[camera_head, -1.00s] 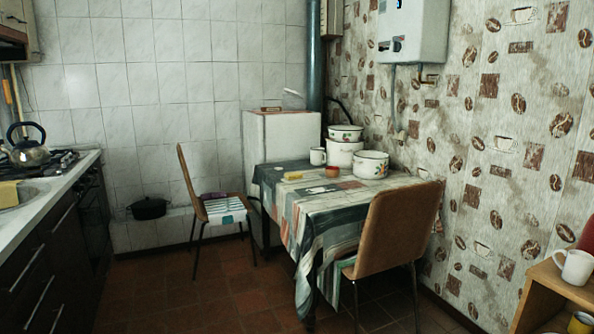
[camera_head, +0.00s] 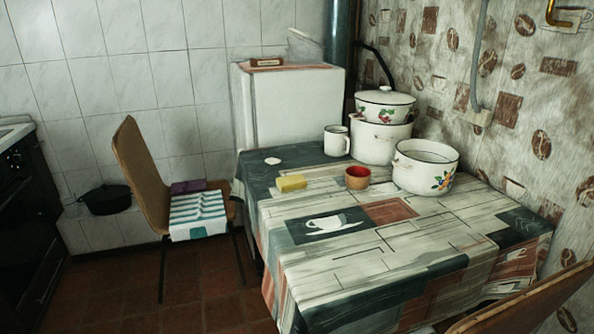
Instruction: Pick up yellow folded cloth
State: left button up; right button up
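A small yellow block-shaped item (camera_head: 291,183) lies on the tablecloth near the table's far left side. I cannot tell whether it is a folded cloth or a sponge. It lies left of a small red-and-tan cup (camera_head: 358,177) and in front of a white mug (camera_head: 337,141). Nothing covers it. The yellow cloth-like item on the sink counter in the earlier frame is out of view now. Neither of my grippers is in view.
The table (camera_head: 330,270) has a clear near half. Enamel pots (camera_head: 427,167) stand at its back right. A chair (camera_head: 143,180) with a striped cloth (camera_head: 197,214) stands left. Another chair's back (camera_head: 530,305) is at lower right. A black pot (camera_head: 106,199) sits by the wall.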

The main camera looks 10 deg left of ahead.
aim_at(297, 182)
jog(key=u, duration=1.8)
jog(key=i, duration=3.1)
jog(key=z, duration=3.05)
